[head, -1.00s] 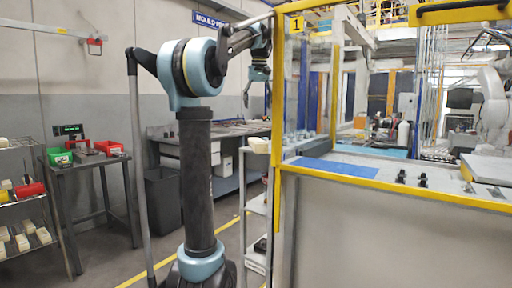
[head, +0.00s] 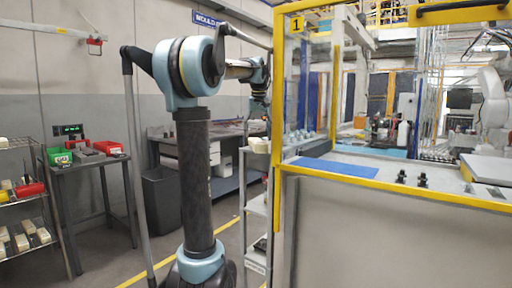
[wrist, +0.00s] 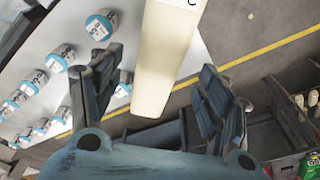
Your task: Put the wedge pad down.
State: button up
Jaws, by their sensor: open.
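The wedge pad, a long cream block with a dark letter mark at its far end, shows in the wrist view (wrist: 165,55). It lies at the edge of a pale surface (wrist: 75,25). A cream block, likely the pad, sits on the top shelf of a grey rack in the head view (head: 258,145). My gripper (wrist: 161,70) is open, with one blue-padded finger on each side of the pad's near end and gaps visible. In the head view my gripper (head: 260,108) is small and partly merges with the background above the rack.
Several jars (wrist: 58,58) with blue-and-white labels stand on the pale surface, close to the left finger. A yellow-framed glass cell (head: 280,120) stands right beside the rack (head: 256,207). A dark bin (head: 163,203) and a table with red and green boxes (head: 90,160) are left.

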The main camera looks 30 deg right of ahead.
jog(key=shift+w+d+f, duration=0.1)
jog(key=shift+w+f, duration=0.15)
jog(key=shift+f, duration=0.9)
jog(key=shift+w+d+f, duration=0.1)
jog(key=shift+w+f, duration=0.1)
jog(key=shift+f, duration=0.95)
jog(key=shift+c, duration=0.6)
jog(key=c, duration=1.2)
jog(key=shift+o, duration=0.2)
